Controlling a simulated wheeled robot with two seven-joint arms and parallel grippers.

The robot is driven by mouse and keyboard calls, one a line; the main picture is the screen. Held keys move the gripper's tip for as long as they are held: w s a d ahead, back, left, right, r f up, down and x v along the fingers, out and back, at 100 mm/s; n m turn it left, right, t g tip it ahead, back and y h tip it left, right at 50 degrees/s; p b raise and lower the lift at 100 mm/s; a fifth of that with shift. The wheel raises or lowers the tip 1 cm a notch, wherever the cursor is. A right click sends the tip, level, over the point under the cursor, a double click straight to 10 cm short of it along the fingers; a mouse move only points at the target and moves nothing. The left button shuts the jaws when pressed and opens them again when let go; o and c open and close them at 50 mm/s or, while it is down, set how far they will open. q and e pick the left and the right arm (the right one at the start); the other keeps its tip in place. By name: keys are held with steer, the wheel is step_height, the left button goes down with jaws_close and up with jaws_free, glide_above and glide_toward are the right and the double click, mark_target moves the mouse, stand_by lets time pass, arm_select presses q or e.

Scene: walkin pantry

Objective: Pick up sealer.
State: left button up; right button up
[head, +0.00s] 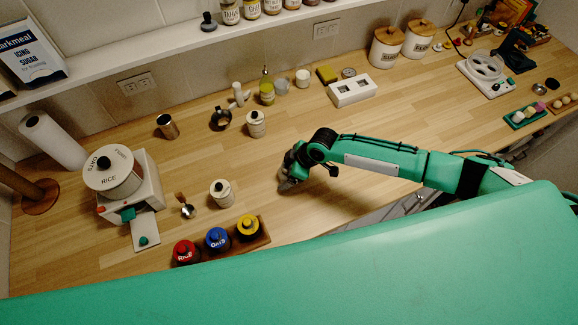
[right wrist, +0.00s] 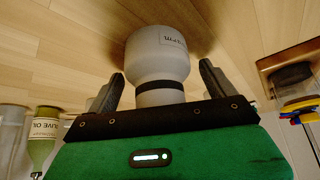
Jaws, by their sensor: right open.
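A pale grey, bottle-shaped device with a wide rounded body, a dark band at its neck and small lettering, which looks like the sealer (right wrist: 157,58), shows in the right wrist view. My right gripper (right wrist: 162,80) is open, with one dark finger on each side of its neck. I cannot tell whether the fingers touch it. In the head view my right gripper (head: 286,182) is low over the middle of the wooden counter, and I cannot make out the device there. My left gripper is not in view.
Red, blue and yellow-lidded jars stand in a wooden tray (head: 262,240) at the front. A white jar (head: 222,193) stands left of the gripper and another (head: 256,124) behind it. A white box (head: 351,90) is farther back.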

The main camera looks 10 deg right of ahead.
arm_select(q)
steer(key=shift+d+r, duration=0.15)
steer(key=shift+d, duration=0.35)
arm_select(e)
steer(key=shift+a+f, duration=0.1)
steer(key=shift+f, duration=0.3)
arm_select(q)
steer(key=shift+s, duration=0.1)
arm_select(e)
steer(key=shift+w, duration=0.1)
steer(key=c, duration=1.2)
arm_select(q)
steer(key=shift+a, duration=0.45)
arm_select(e)
steer(key=shift+r, duration=0.1)
